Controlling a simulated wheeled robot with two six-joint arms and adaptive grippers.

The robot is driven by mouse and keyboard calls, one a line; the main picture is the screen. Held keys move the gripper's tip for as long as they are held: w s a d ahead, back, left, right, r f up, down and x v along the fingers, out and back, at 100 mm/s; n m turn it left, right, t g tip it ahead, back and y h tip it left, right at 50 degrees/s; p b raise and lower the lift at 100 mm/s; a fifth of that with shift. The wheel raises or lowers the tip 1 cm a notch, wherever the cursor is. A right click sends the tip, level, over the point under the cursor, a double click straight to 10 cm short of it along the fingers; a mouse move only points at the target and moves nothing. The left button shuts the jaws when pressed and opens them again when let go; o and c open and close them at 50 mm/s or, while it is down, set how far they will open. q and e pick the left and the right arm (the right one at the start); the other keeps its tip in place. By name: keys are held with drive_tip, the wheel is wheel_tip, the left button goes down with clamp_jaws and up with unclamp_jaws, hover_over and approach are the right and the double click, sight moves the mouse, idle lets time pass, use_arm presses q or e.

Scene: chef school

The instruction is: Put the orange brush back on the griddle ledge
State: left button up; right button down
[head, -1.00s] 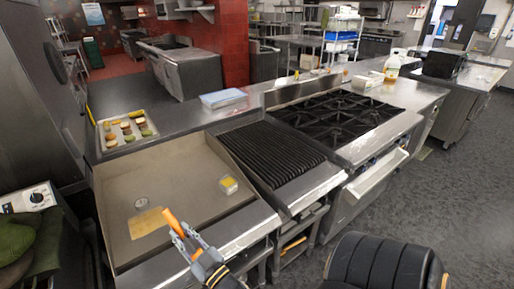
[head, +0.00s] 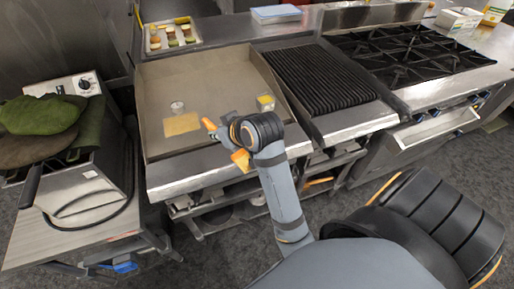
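The griddle (head: 215,75) is a flat grey plate with raised side walls, left of the ribbed grill. Its bare steel ledge (head: 190,168) runs along the front. My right gripper (head: 224,132) is over the griddle's front edge, its arm coming in from the lower right. The orange brush (head: 241,160) is in it; one orange end shows below the wrist and another orange bit shows to the upper left. The wrist hides the middle of the brush and most of the fingers. I cannot tell whether the brush touches the ledge. My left gripper is out of view.
On the griddle lie a tan flat piece (head: 182,124), a small round metal piece (head: 177,106) and a yellow-sided block (head: 265,102). A food tray (head: 172,47) stands behind. The ribbed grill (head: 318,78) and burner stove (head: 410,52) are right; a side appliance (head: 88,180) stands left.

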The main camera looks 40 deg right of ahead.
drive_tip(key=shift+s+a+g, duration=0.2)
drive_tip(key=shift+s+g, duration=0.2)
drive_tip(key=shift+s, duration=0.25)
drive_tip(key=shift+d, duration=0.2)
drive_tip(key=w+d+f+p, duration=0.1)
drive_tip(key=d+f, duration=0.2)
drive_tip(key=d, duration=0.1)
drive_tip(key=w+d+f+p, duration=0.1)
drive_tip(key=w+d+f, duration=0.1)
drive_tip(key=d+f, duration=0.1)
drive_tip(key=w+d+f+p, duration=0.1)
drive_tip(key=d+f, duration=0.2)
drive_tip(key=d, duration=0.2)
drive_tip(key=shift+w+d+f+p, duration=0.1)
drive_tip(key=shift+w+p, duration=0.3)
drive_tip(key=shift+d+f, duration=0.1)
drive_tip(key=shift+f, duration=0.1)
wheel_tip(320, 180, down, 3)
drive_tip(key=shift+w+d+f+p, duration=0.1)
drive_tip(key=shift+d+f+p, duration=0.05)
drive_tip(key=shift+p, duration=0.2)
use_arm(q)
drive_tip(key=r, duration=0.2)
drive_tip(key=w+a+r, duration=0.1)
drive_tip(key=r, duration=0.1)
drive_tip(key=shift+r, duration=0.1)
use_arm(e)
drive_tip(key=shift+f, duration=0.1)
